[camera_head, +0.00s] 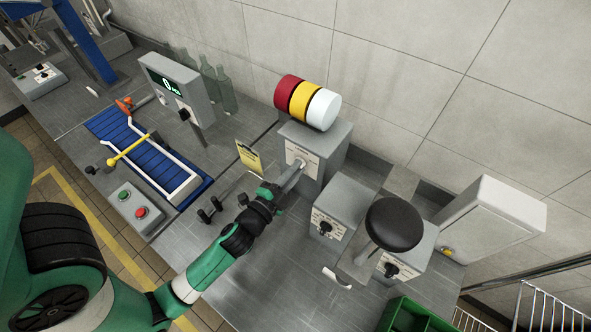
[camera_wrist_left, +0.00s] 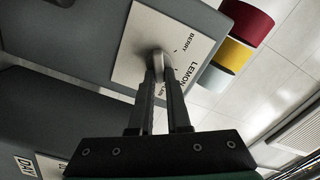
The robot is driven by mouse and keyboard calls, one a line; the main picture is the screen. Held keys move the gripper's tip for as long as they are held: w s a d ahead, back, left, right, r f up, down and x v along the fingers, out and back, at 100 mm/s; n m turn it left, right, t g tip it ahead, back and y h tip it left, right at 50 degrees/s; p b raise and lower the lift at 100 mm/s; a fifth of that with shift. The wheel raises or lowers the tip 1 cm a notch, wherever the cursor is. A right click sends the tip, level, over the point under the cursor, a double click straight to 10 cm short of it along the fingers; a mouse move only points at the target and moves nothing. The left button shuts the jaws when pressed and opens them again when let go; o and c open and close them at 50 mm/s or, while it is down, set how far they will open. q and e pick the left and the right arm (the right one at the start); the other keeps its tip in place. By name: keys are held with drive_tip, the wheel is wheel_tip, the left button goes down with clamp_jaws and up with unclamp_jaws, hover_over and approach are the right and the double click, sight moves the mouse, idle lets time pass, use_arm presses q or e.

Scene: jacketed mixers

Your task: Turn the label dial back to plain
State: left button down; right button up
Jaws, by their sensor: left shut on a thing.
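The label dial is a small knob on the white plate (camera_head: 298,152) of a grey box with a red, yellow and white roll (camera_head: 307,103) on top. In the left wrist view the plate (camera_wrist_left: 135,40) reads BERRY and LEMON, with a third word partly covered by a finger. My left gripper (camera_head: 298,168) reaches the plate and is shut on the dial knob (camera_wrist_left: 156,60). The fingers hide much of the knob, so I cannot tell which word it points to. My right gripper is not in view.
Two grey boxes with black dials (camera_head: 325,228) stand to the right, near a round black pad (camera_head: 394,224). A yellow card (camera_head: 249,158) stands left of my gripper. Further left are a blue conveyor (camera_head: 150,160) and a button box (camera_head: 133,207). A green crate (camera_head: 415,318) is at the front right.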

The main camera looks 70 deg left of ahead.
use_arm(q)
drive_tip(key=c, duration=0.9)
unclamp_jaws()
drive_tip(key=b+v, duration=0.6)
drive_tip(key=v, duration=0.5)
drive_tip(key=shift+s+d, duration=0.2)
drive_tip(key=shift+s, duration=0.1)
